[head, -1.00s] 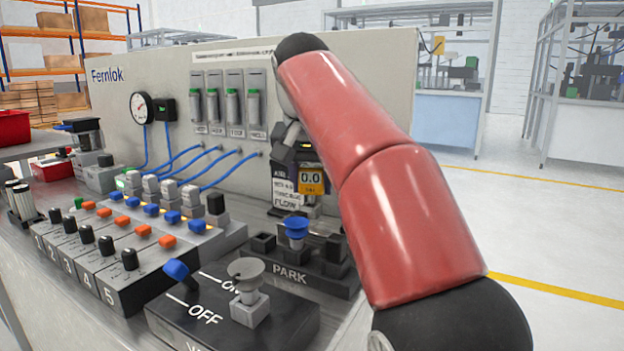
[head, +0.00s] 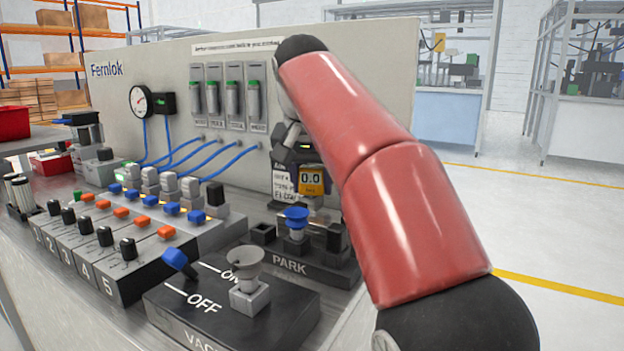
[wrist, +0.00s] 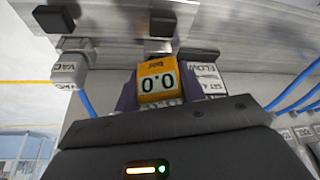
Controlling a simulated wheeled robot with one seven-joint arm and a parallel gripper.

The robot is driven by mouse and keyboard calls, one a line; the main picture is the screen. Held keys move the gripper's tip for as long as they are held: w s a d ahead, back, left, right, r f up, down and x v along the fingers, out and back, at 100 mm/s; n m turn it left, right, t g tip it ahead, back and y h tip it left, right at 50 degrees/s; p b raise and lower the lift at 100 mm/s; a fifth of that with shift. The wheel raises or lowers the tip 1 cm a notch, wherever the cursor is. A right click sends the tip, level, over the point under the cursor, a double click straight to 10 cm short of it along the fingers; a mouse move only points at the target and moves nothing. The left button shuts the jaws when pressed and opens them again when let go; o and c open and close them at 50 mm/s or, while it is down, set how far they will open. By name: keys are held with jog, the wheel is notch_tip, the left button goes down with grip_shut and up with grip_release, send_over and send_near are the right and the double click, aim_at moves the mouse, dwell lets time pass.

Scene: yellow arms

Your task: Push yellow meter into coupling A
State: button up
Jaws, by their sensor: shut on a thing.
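The yellow meter (head: 312,180) reads 0.0 and is held in front of the grey panel, above the PARK block. In the wrist view the yellow meter (wrist: 157,82) appears upside down between purple-tinted fingers. No label for coupling A is legible. A grey block marked VAC (wrist: 70,68) is beside the meter in the wrist view.
The PARK block (head: 285,262) holds a blue suction cup (head: 296,220). A grey cup (head: 248,268) stands on the ON/OFF box in front. Blue hoses (head: 215,165) run from the panel to the row of fittings at left. A printed card (head: 283,183) is behind the meter.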

jog(key=shift+f, duration=0.25)
jog(key=o, duration=1.1)
jog(key=shift+c, duration=0.2)
